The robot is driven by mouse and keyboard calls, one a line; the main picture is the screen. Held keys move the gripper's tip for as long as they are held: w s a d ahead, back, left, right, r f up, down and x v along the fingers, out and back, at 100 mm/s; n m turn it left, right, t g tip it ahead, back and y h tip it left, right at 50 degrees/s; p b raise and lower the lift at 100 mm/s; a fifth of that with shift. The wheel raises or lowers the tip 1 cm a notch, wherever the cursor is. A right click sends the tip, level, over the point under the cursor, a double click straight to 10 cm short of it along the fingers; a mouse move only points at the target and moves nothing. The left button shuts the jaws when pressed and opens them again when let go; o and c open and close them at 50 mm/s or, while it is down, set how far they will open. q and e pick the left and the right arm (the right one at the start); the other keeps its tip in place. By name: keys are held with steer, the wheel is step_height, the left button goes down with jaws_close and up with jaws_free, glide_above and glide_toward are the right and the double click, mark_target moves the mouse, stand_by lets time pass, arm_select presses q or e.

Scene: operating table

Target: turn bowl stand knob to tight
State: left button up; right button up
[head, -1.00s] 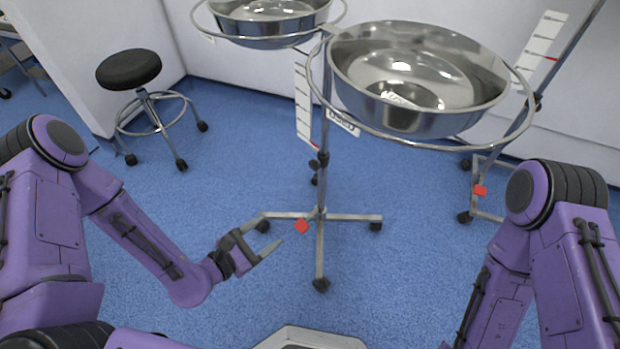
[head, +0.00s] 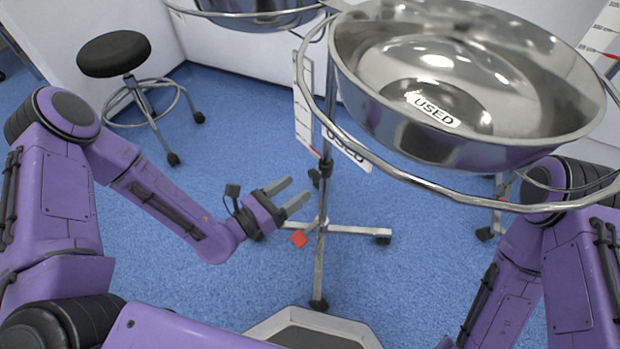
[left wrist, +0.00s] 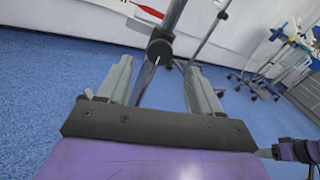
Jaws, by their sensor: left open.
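The bowl stand's pole (head: 323,205) rises from a wheeled base, with a large steel bowl (head: 460,85) in a ring at its top. A small black knob (head: 315,177) sits on the pole's left side by a dark collar; a black round part, likely this knob, shows in the left wrist view (left wrist: 158,47). My left gripper (head: 297,190) is open and empty, left of the pole and close to the knob, with its fingers pointing toward it. In the left wrist view the black part appears between and beyond the fingertips (left wrist: 158,70).
A white scale card (head: 304,105) with a red mark hangs beside the pole. A red tag (head: 299,238) shows near the stand's base. A second bowl (head: 255,10) is behind. A black stool (head: 114,54) stands at left. Blue floor between is clear.

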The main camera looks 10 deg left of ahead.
mark_target(312, 177)
arm_select(q)
steer(key=b+x, duration=0.1)
steer(key=x, duration=0.4)
steer(key=shift+w+d, duration=0.2)
steer(key=shift+w, duration=0.05)
steer(key=c, duration=1.1)
steer(key=shift+o, duration=0.2)
